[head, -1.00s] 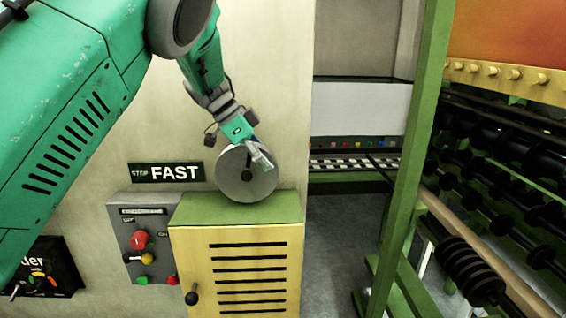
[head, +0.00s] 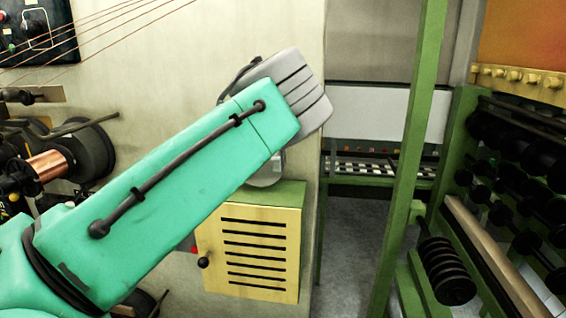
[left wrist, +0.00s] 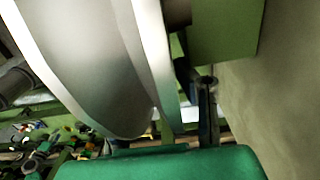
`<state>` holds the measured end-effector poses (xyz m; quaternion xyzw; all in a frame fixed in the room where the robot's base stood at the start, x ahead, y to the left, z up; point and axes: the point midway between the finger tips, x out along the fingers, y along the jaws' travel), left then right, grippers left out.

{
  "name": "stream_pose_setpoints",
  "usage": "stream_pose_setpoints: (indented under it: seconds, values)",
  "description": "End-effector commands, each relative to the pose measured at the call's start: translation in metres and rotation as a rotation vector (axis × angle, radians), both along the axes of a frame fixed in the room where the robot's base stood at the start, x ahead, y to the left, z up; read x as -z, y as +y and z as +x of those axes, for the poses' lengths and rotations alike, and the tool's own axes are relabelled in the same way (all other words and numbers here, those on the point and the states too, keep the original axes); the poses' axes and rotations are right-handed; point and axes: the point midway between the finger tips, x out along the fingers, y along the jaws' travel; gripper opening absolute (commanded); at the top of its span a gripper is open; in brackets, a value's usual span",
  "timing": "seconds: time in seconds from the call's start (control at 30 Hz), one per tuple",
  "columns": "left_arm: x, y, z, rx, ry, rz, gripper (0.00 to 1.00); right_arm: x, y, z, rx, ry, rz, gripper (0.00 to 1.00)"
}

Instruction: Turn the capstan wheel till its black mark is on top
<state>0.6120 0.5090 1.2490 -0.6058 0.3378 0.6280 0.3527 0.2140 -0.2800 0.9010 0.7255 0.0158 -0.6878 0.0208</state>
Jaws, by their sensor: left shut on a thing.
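The capstan wheel (head: 266,176) is a grey disc above the yellow and green cabinet. In the head view only a small lower part shows below my left forearm. In the left wrist view the wheel (left wrist: 95,65) is large and close, its pale rim running down to my left gripper (left wrist: 190,125). That gripper is shut on the wheel at its rim; a dark finger shows beside the rim, and the other finger is hard to make out. My left forearm hides the gripper in the head view. The black mark is not visible in either view. My right gripper is out of view.
The yellow cabinet (head: 250,250) with dark slots and a black knob stands below the wheel. A green post (head: 408,160) and a rack of black spools (head: 520,190) are at right. A copper spool (head: 47,166) with wires above is at left. Grey floor lies open behind the post.

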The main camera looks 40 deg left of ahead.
Motion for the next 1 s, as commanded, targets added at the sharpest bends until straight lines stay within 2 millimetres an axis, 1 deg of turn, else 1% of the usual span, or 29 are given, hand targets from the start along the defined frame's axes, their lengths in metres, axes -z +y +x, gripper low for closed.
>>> stream_pose_setpoints:
  seconds: [0.03, 0.47, 0.5, 0.53, 0.83, 0.87, 0.97, 1.0]
  values:
    - [0.007, -0.006, 0.002, 0.007, 0.007, -0.01, 0.0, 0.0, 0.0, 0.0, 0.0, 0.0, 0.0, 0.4]
    - [0.007, -0.005, 0.001, 0.005, 0.01, -0.003, 0.0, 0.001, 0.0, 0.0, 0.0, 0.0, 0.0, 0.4]
    - [0.007, -0.004, 0.001, 0.005, 0.011, -0.002, 0.37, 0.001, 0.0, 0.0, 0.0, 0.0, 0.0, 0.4]
    - [0.007, -0.004, 0.001, 0.005, 0.011, -0.002, 0.47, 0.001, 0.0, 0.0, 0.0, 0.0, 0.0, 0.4]
    - [0.002, 0.0, -0.003, 0.002, 0.005, 0.004, 0.47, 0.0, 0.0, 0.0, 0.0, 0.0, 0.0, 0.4]
    - [0.001, 0.0, -0.003, 0.002, 0.005, 0.004, 0.47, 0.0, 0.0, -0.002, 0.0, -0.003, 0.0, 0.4]
    - [-0.007, 0.0, -0.002, 0.002, 0.004, 0.005, 0.47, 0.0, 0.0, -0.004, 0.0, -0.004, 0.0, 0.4]
    - [-0.013, 0.0, -0.001, 0.002, 0.002, 0.006, 0.47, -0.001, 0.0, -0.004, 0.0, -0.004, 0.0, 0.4]
